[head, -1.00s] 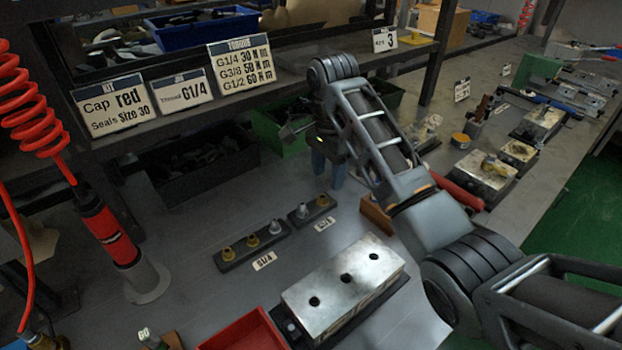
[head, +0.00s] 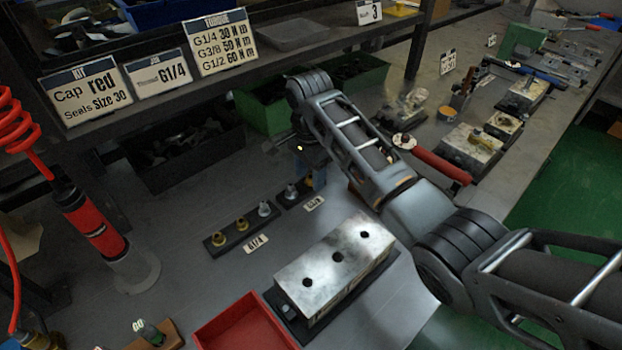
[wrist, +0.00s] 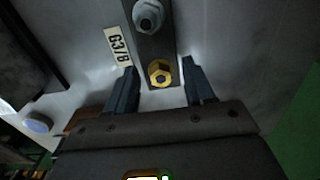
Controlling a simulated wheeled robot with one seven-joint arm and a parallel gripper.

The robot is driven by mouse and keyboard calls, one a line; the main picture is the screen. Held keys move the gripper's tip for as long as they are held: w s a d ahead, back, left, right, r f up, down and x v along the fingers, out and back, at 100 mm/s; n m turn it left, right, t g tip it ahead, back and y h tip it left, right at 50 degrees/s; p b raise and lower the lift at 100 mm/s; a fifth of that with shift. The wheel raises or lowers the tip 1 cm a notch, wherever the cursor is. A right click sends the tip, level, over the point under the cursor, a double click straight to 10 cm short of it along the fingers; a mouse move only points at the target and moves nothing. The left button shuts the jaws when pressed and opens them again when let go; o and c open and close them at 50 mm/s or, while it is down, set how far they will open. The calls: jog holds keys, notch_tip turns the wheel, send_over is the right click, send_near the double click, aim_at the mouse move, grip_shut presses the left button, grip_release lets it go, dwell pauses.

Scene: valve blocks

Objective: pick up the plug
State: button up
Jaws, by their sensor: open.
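The G3/8 rack shows in the wrist view with a brass hex plug (wrist: 160,74) and a silver plug (wrist: 148,16). My gripper (wrist: 160,69) is open, with its blue fingers apart on either side of the brass plug. I cannot tell from this view how far above the plug the fingertips are. In the head view my gripper (head: 315,180) is at the right end of the G3/8 rack and hides the brass plug there. The silver plug (head: 291,191) remains visible. The G1/4 rack (head: 213,246) holds two brass plugs (head: 242,224) and a silver one (head: 264,209).
A metal block (head: 338,270) with three holes stands in front of the racks. A red tray (head: 250,325) is at the front. A green bin (head: 265,115) and shelf signs (head: 160,73) are behind. A red-handled tool (head: 440,166) lies right of my arm.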

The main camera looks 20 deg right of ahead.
jog(key=shift+c, duration=0.5)
jog(key=c, duration=0.8)
jog(key=shift+r, duration=0.1)
